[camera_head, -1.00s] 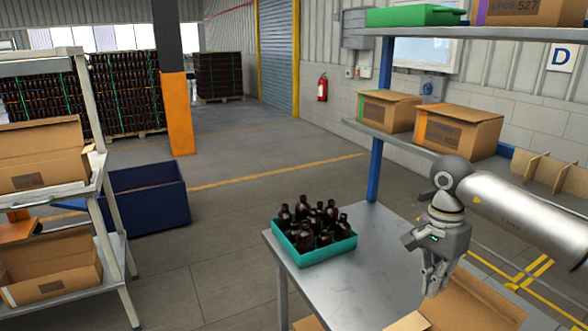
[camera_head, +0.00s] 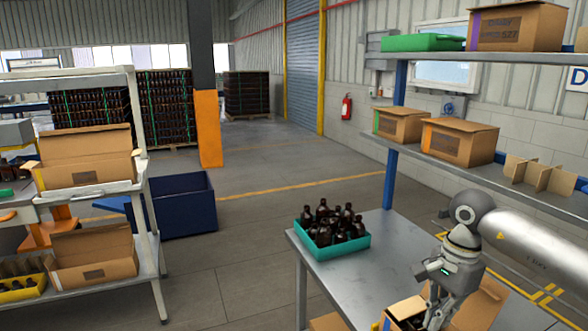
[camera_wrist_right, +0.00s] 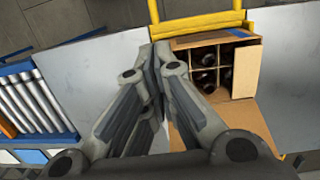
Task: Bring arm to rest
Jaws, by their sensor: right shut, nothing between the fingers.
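My right arm comes in from the right in the head view. Its gripper (camera_head: 437,318) points down over the open cardboard box on the table, partly cut off by the bottom edge. In the right wrist view the fingers (camera_wrist_right: 158,58) are closed together with nothing between them. The open box (camera_wrist_right: 240,72) shows there just right of the fingertips, with dividers and dark bottles (camera_wrist_right: 207,78) in its cells. Whether the fingers touch the box cannot be told. My left gripper is out of view.
A teal tray (camera_head: 366,245) of several amber bottles stands on the metal table (camera_head: 375,285). A shelf (camera_head: 480,172) with boxes rises behind. A rack with open boxes (camera_head: 95,258) stands left, near a blue bin (camera_head: 185,208). The floor between is clear.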

